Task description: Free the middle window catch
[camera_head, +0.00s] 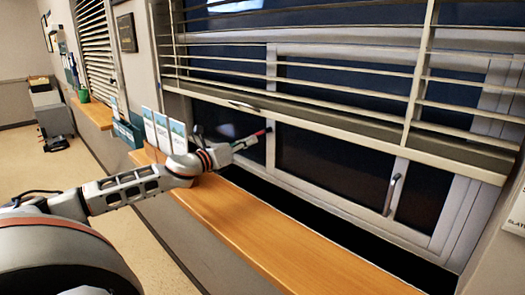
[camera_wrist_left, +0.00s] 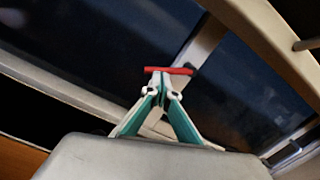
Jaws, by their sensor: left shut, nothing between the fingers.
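A short red bar (camera_wrist_left: 180,71), apparently the middle window catch, lies across the pale window post in the left wrist view. In the head view a small red piece (camera_head: 264,131) shows at the same post. My left gripper (camera_head: 255,136) reaches in front of the window below the blind. In its wrist view the teal fingers (camera_wrist_left: 160,82) are closed together, with tips right at the red bar. I cannot tell whether they touch it. Nothing shows between the fingers. My right gripper is not in view.
A raised slatted blind (camera_head: 330,112) hangs just above my left gripper. A wooden sill (camera_head: 250,221) runs below the window. Several upright leaflets (camera_head: 163,132) stand at its left end. A grey window handle (camera_head: 391,194) is on the post farther right.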

